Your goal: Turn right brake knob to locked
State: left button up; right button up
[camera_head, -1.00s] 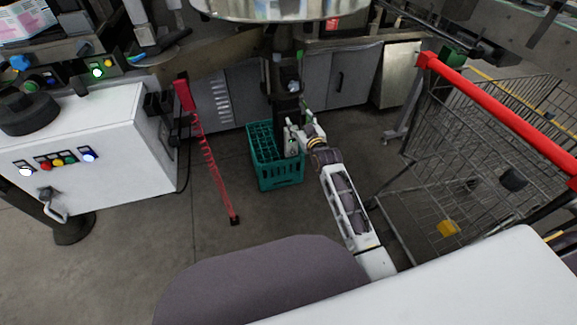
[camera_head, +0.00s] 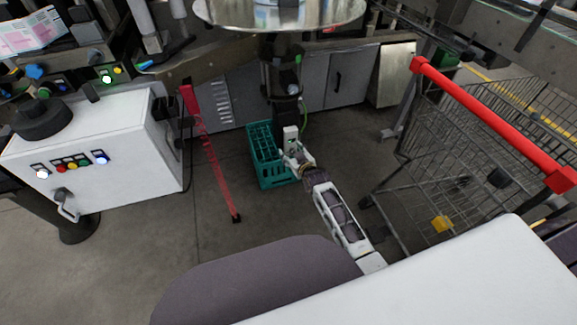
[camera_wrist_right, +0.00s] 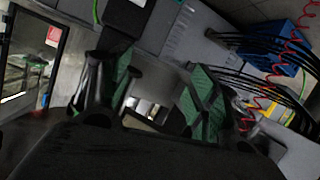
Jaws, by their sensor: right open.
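A grey machine surface (camera_wrist_right: 165,40) lies beyond the fingertips. I cannot pick out the right brake knob for certain in either view; it may be small or hidden by the column or the gripper. My left gripper is not in view.
A teal crate (camera_head: 267,181) stands on the floor beside the right gripper. A wire cart with a red handle (camera_head: 490,120) is at the right.

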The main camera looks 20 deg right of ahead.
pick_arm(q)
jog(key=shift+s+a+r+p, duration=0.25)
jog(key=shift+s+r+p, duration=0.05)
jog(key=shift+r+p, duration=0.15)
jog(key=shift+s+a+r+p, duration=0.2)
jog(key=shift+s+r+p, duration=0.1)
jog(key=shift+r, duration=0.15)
pick_arm(e)
jog(key=shift+g, duration=0.6)
jog(key=s+f, duration=0.1)
jog(key=s+a+f, duration=0.1)
jog(key=f, duration=0.1)
jog(key=s+f, duration=0.1)
jog(key=shift+a+f, duration=0.2)
jog(key=shift+a, duration=0.2)
